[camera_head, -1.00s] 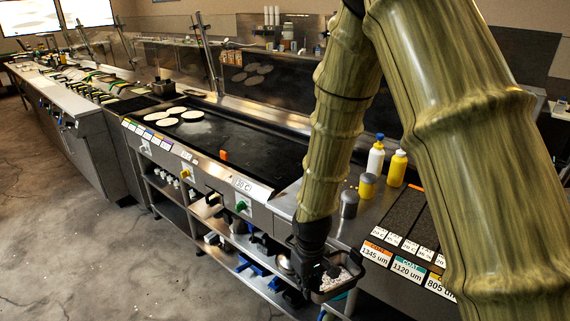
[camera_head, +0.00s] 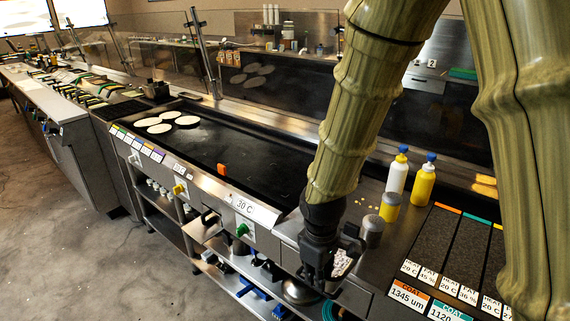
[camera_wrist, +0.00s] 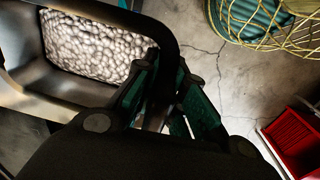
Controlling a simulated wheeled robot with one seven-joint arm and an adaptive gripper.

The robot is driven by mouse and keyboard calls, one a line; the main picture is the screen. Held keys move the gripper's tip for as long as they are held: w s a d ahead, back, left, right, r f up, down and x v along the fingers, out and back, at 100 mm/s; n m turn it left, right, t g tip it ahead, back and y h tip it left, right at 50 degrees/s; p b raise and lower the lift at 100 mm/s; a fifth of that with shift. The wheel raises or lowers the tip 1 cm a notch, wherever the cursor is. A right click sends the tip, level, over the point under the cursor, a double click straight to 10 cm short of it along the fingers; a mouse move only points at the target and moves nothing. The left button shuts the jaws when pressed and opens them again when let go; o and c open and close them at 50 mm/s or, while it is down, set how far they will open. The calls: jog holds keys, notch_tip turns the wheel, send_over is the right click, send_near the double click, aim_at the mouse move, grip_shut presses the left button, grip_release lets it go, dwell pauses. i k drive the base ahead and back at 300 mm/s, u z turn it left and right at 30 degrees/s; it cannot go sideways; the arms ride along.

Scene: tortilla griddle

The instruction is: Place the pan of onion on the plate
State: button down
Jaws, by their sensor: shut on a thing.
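My gripper (camera_head: 318,270) is at the counter's front edge, to the right of the griddle (camera_head: 262,190). It is shut on the rim of the dark metal pan (camera_wrist: 45,92). The pan holds pale chopped onion (camera_wrist: 88,48), which fills the upper left of the wrist view. In the head view only a patch of the onion (camera_head: 342,263) shows beside the gripper, and most of the pan is hidden behind it. Dark labelled panels (camera_head: 428,240) lie on the counter at the right. I cannot tell which surface is the plate.
A grey shaker (camera_head: 372,230), a yellow container (camera_head: 390,206) and two bottles (camera_head: 397,172) stand close to the right of my gripper. Shelves lie below the counter. The wrist view shows a yellow wire basket (camera_wrist: 265,25) and a red bin (camera_wrist: 295,140) below.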

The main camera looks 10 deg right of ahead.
aim_at(287, 172)
jog(key=i, duration=1.35)
